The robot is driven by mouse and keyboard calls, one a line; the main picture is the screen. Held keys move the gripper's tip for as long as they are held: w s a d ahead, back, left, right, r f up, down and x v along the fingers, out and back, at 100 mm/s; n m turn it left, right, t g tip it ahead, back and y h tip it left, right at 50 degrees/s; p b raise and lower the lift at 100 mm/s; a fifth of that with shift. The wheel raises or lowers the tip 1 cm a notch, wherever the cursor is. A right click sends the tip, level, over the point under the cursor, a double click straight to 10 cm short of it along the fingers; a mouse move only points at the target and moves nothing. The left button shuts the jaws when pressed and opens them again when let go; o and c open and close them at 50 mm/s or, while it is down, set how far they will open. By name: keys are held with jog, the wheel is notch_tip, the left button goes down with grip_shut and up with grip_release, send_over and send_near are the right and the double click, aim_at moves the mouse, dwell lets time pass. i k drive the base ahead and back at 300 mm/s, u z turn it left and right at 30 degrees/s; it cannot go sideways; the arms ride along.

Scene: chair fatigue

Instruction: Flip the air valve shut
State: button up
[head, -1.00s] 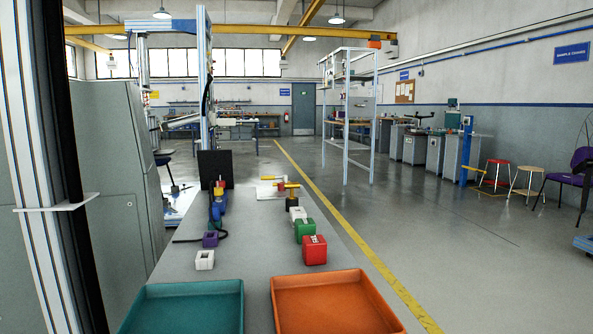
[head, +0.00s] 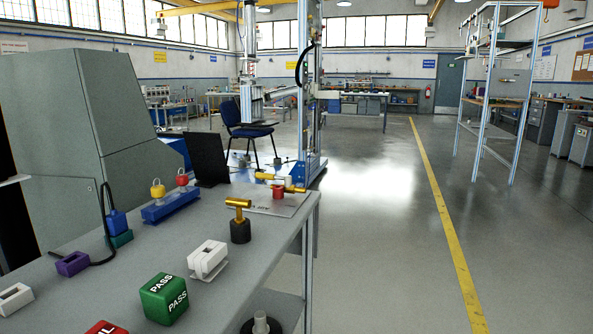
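A small assembly that looks like the air valve (head: 278,191) sits on a flat metal plate (head: 262,206) at the far right corner of the grey bench. It has yellow bar-like parts, a red part and a white block; its lever's position is too small to tell. Nearer stands a brass T-shaped handle (head: 238,203) on a black round base (head: 240,231), upright on the bench. My gripper is not in view, and nothing touches these things.
Clear floor (head: 385,250) lies right of the bench.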

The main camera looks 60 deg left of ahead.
aim_at(272, 177)
jog(key=u, duration=2.6)
jog(key=k, duration=0.65)
jog(key=z, duration=0.85)
jog(key=i, duration=0.85)
jog(key=z, duration=0.9)
jog(key=i, duration=1.2)
jog(key=u, duration=1.05)
jog(key=i, duration=0.9)
jog(key=u, duration=1)
